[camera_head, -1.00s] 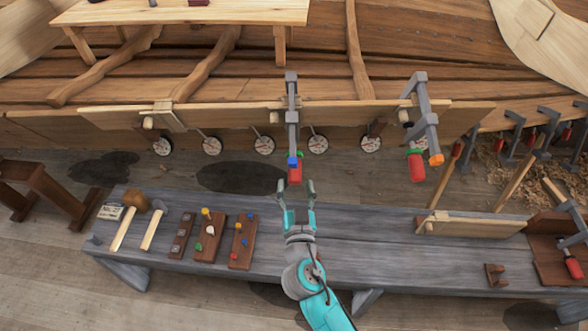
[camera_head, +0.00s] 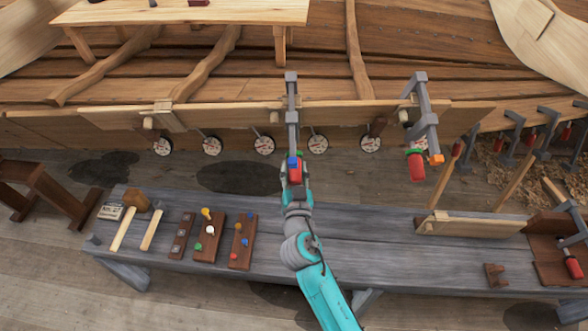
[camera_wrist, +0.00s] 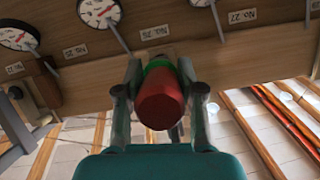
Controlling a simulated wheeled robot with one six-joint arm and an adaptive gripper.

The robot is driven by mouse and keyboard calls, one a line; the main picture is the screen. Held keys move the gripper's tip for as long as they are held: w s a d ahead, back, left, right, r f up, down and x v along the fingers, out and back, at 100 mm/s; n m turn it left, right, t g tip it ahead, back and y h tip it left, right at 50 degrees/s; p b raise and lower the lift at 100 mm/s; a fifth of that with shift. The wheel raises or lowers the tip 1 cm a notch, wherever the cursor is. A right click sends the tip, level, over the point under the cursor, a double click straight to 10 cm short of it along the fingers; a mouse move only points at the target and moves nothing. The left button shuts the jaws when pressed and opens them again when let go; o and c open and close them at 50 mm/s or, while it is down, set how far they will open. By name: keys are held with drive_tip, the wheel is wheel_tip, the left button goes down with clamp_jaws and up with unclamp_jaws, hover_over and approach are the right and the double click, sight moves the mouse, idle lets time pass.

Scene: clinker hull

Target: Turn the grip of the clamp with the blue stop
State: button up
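The clamp with the blue stop (camera_head: 292,161) hangs upright on the hull's plank edge in the head view, a grey bar with its red grip (camera_head: 295,175) at the bottom. In the wrist view the red grip (camera_wrist: 160,98) points toward the camera, with a green collar (camera_wrist: 158,65) behind it. My gripper (camera_head: 296,184) has come up from below, with one finger on each side of the grip. In the wrist view the fingers of my gripper (camera_wrist: 160,80) lean in against its sides, with no clear gap. The blue stop cannot be made out there.
A second clamp (camera_head: 425,115) with an orange stop and red grip hangs to the right. Several round dials (camera_head: 264,145) line the plank. Below is a grey bench (camera_head: 350,235) with mallets (camera_head: 128,222), peg boards (camera_head: 209,238) and a wooden jig (camera_head: 472,228).

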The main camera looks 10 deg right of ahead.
drive_tip(key=shift+c, duration=0.3)
